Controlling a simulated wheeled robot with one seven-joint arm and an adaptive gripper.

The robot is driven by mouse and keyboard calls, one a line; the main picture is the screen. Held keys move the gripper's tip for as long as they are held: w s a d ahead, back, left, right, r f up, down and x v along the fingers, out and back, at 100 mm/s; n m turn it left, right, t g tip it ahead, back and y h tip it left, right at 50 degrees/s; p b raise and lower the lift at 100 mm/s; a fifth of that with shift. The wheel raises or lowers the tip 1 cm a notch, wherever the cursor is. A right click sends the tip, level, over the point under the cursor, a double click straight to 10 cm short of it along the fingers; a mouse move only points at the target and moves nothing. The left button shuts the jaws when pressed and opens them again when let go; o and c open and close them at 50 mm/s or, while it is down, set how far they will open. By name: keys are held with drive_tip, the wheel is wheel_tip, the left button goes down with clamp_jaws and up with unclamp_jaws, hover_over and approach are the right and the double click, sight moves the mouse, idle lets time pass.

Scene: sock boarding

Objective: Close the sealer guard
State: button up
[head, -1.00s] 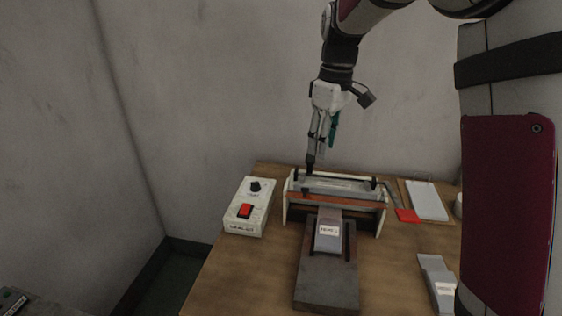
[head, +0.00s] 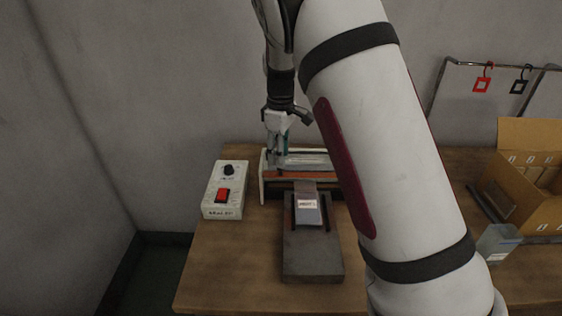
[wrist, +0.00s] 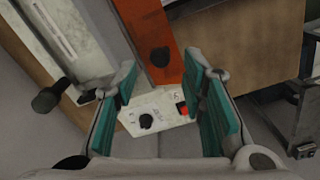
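The sealer (head: 263,178) stands on the wooden table, with pale end plates and an orange-red bar (head: 285,175) along its front. My forearm hides its right part in the head view. My gripper (head: 277,163) is low over the sealer's left end, pointing down. In the wrist view my gripper (wrist: 167,82) is open, its teal pads wide apart with nothing held. The orange bar (wrist: 152,25) with a black knob (wrist: 160,57) reaches toward the gap between the pads. A second black knob (wrist: 45,100) lies left of the left finger. I cannot tell the guard's exact position.
A white control box (head: 225,190) with a red switch and dial stands left of the sealer. A dark slab (head: 312,258) carrying a labelled grey piece (head: 308,207) lies in front. A cardboard box (head: 535,215) and a rack with hooks (head: 482,78) are at right.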

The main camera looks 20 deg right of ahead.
drive_tip(key=shift+f, duration=1.75)
clamp_jaws()
